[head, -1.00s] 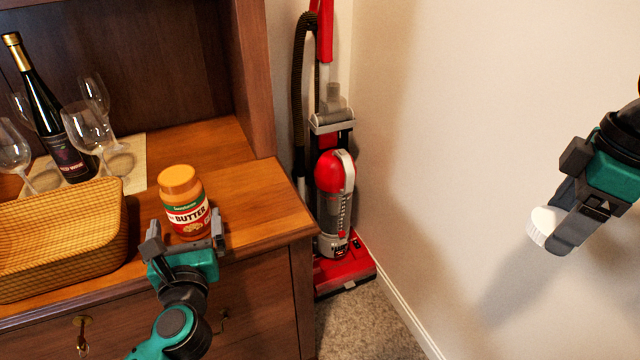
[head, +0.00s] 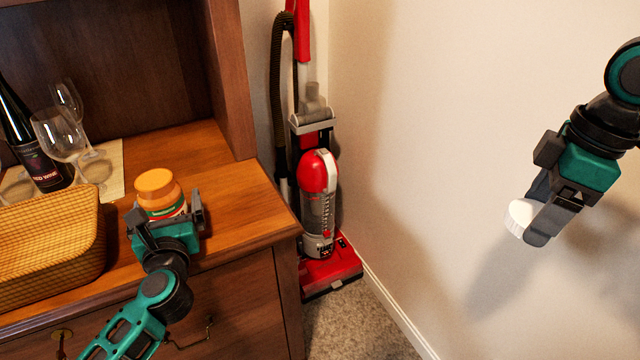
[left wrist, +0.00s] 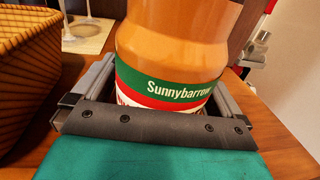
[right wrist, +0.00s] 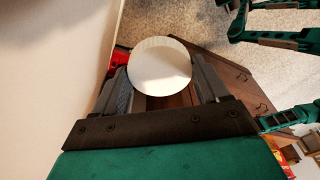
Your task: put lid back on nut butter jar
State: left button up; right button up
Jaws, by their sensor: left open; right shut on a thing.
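The nut butter jar (head: 158,190) stands upright and lidless-looking on the wooden cabinet top, tan at the top with a green, white and red label. My left gripper (head: 166,214) is open with its fingers on either side of the jar's lower body. In the left wrist view the jar (left wrist: 175,60) is between the open fingers, its top cut off by the frame. My right gripper (head: 545,212) is shut on the white lid (head: 520,219), held in the air at the right, far from the jar. The lid also shows as a white disc in the right wrist view (right wrist: 160,66).
A wicker basket (head: 50,245) is close to the left of the jar. A wine bottle (head: 30,140) and wine glasses (head: 62,135) stand behind it. A red vacuum cleaner (head: 318,200) stands right of the cabinet, by the white wall. The cabinet top right of the jar is clear.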

pick_arm(q)
jog(key=shift+c, duration=0.3)
jog(key=shift+r, duration=0.1)
jog(key=c, duration=1.3)
notch_tip(320, 180, up, 19)
jog(key=p, duration=0.8)
pick_arm(e)
notch_tip(320, 180, up, 8)
jog(key=shift+f, duration=0.1)
pick_arm(q)
jog(key=shift+r, duration=0.55)
pick_arm(e)
jog(key=shift+r, duration=0.2)
